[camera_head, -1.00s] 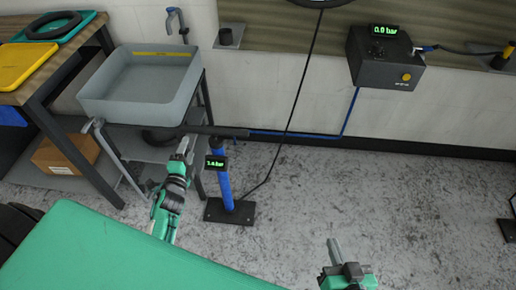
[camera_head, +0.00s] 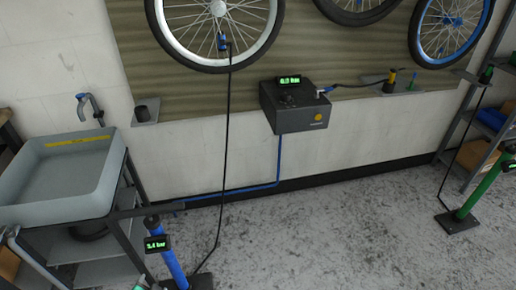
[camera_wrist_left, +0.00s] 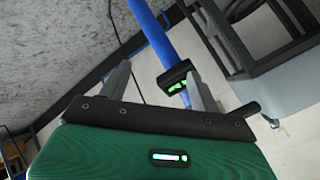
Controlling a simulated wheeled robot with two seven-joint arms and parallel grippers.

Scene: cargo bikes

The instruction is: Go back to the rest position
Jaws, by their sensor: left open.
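My left gripper (camera_wrist_left: 159,72) shows in the left wrist view with its two grey fingers apart and nothing held between them. The blue floor pump (camera_wrist_left: 150,32) with its small display lies beyond the fingers in that view; I cannot tell the exact gap. In the head view the blue floor pump (camera_head: 172,266) stands at the lower left, its display (camera_head: 157,243) lit green. A small part at the bottom edge beside the pump may be my left gripper's tip. My right gripper is not in view.
A grey sink (camera_head: 60,180) stands at the left. A compressor box (camera_head: 297,112) hangs on the wall under several wheels, with a white-rimmed wheel (camera_head: 274,22) linked by a black hose (camera_head: 226,130). A green pump (camera_head: 482,190) stands at the right. The middle floor is clear.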

